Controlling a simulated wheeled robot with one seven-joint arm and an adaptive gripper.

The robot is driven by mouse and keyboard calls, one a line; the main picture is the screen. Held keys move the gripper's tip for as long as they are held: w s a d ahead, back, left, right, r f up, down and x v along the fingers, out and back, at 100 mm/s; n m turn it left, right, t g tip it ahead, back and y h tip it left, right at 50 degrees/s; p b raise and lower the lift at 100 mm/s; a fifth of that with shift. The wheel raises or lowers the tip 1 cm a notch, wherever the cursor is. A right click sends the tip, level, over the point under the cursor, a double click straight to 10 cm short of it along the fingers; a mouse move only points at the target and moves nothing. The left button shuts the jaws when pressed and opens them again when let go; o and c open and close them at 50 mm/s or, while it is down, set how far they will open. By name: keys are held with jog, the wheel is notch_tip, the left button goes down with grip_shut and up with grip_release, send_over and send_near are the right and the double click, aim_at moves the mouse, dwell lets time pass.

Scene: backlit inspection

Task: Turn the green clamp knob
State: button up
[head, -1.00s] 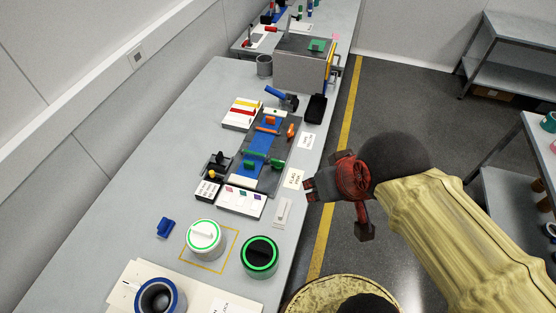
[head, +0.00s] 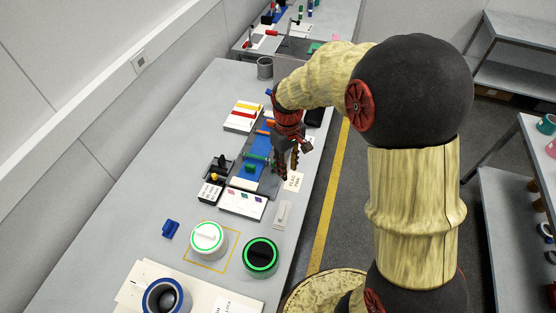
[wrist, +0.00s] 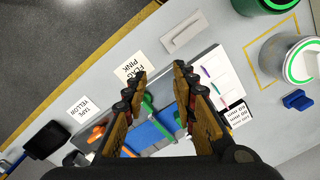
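The green clamp (head: 254,156) lies across the blue strip of a grey fixture on the bench; a green block (head: 250,169) sits beside it. In the wrist view a green part (wrist: 148,103) shows between my fingers, nearer the left one, and another green piece (wrist: 178,118) is close to the right finger. I cannot tell which is the knob itself. My gripper (head: 284,170) points down over the fixture's right side and partly hides it. In the wrist view my gripper (wrist: 160,70) is open, with nothing held. Contact with the green part is not visible.
An orange clamp part (wrist: 96,133) and a black tray (wrist: 48,142) lie close by. White cards (head: 294,182), a white block with coloured marks (head: 243,203) and a white bar (head: 283,213) surround the fixture. Two green-ringed canisters (head: 260,256) stand nearer.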

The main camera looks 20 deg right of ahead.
jog(key=w+f+n, duration=0.1)
jog(key=w+n, duration=0.1)
jog(key=w, duration=0.1)
jog(key=w+f+n, duration=0.1)
jog(key=w, duration=0.3)
jog(key=w+f+n, duration=0.1)
jog(key=w+n, duration=0.1)
jog(key=w, duration=0.1)
jog(key=shift+w+a+f+n+t, duration=0.1)
jog(key=shift+w+n+t, duration=0.05)
jog(key=shift+n+t, duration=0.2)
jog(key=shift+n, duration=0.45)
jog(key=shift+f+b, duration=0.4)
jog(key=shift+f, duration=3.5)
jog(key=shift+c, duration=0.7)
grip_shut()
